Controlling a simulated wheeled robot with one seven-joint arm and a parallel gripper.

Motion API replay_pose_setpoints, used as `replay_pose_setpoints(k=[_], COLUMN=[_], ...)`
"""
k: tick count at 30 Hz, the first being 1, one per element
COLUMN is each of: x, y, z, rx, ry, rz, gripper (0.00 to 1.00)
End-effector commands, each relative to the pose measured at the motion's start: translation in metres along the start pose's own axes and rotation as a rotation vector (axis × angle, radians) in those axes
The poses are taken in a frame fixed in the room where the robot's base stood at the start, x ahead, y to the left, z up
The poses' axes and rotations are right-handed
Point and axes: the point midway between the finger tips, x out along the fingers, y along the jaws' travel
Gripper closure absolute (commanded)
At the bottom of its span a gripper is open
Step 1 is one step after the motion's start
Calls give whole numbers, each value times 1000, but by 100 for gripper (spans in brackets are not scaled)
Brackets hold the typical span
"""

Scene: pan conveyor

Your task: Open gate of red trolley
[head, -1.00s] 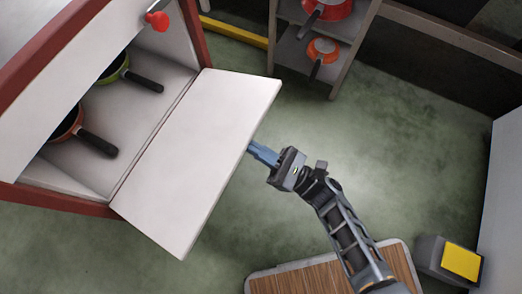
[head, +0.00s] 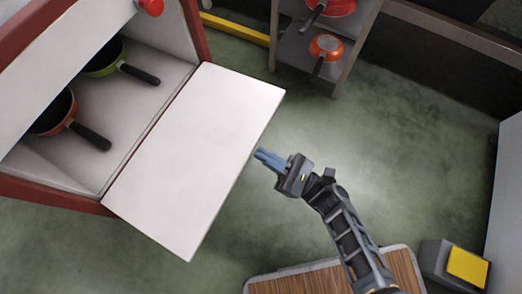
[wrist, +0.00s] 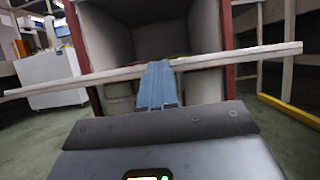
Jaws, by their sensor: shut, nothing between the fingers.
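The red trolley (head: 60,190) stands at the left in the head view, with red edges and white panels. Its white gate (head: 195,160) is swung down and out from the opening. In the wrist view the gate (wrist: 230,58) shows nearly edge-on as a pale bar across the picture. My gripper (head: 262,158) has blue fingers, is shut and empty, and is just to the right of the gate's outer edge. In the wrist view the fingertips (wrist: 157,68) overlap the gate's edge; I cannot tell whether they touch it.
A green pan (head: 105,60) and an orange pan (head: 55,115) sit inside the trolley. A shelf with red pans (head: 326,47) stands at the back. A wooden-topped surface (head: 300,283) and a yellow-topped box (head: 467,268) are at the front.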

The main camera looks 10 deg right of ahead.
Motion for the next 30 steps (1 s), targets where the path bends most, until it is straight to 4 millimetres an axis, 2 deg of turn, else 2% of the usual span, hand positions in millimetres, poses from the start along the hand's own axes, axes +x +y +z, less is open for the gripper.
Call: replay_pose_setpoints(k=[6, 12, 17, 25, 28, 30], x=[-47, -75, -84, -85, -88, -94], y=[0, 0, 0, 2, 17, 37], z=[2, 2, 2, 1, -7, -19], rx=[0, 1, 1, -1, -24, -65], ry=[3, 2, 2, 9, 75, 173], rz=[-4, -4, -2, 1, 19, 50], gripper=[100, 100, 100, 100, 100, 100])
